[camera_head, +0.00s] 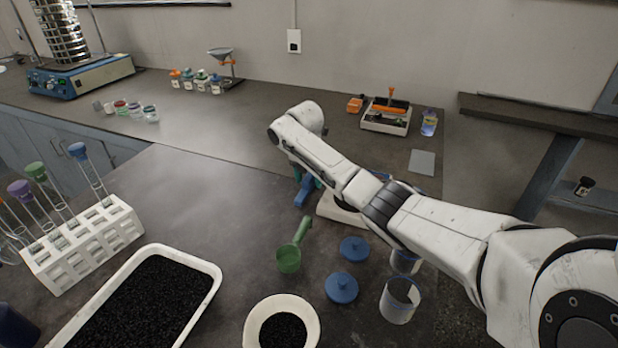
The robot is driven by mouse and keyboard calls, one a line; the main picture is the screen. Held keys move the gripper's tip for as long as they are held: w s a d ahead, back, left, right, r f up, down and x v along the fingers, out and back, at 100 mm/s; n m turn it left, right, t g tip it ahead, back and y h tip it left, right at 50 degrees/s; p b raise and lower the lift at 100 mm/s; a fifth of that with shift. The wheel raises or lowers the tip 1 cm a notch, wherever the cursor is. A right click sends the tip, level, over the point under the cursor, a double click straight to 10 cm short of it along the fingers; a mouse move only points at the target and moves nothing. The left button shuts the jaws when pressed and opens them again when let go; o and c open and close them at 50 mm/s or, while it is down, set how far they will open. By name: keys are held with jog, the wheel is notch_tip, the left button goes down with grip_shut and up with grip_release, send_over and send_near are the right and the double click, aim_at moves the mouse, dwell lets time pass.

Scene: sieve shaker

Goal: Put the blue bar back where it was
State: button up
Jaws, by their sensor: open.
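The blue bar (305,190) is partly visible just below my forearm, near the middle of the dark bench. Its upper end is hidden behind the arm. My gripper (307,178) is mostly hidden by the forearm; small teal parts at the bar's upper end look like its fingertips. The fingers appear open around or beside the bar; I cannot tell whether they touch it. I also cannot tell whether the bar rests on the bench.
A white device (328,209) is partly under my arm. A green scoop (289,258), blue lids (341,288), a clear cup (397,312), a white bowl (253,330), a black-grain tray (212,290) and a tube rack (60,273) stand nearby. Bench left of the bar is clear.

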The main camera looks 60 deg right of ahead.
aim_at(307, 179)
notch_tip(307, 179, up, 12)
jog(key=a, duration=0.1)
jog(key=shift+a, duration=0.35)
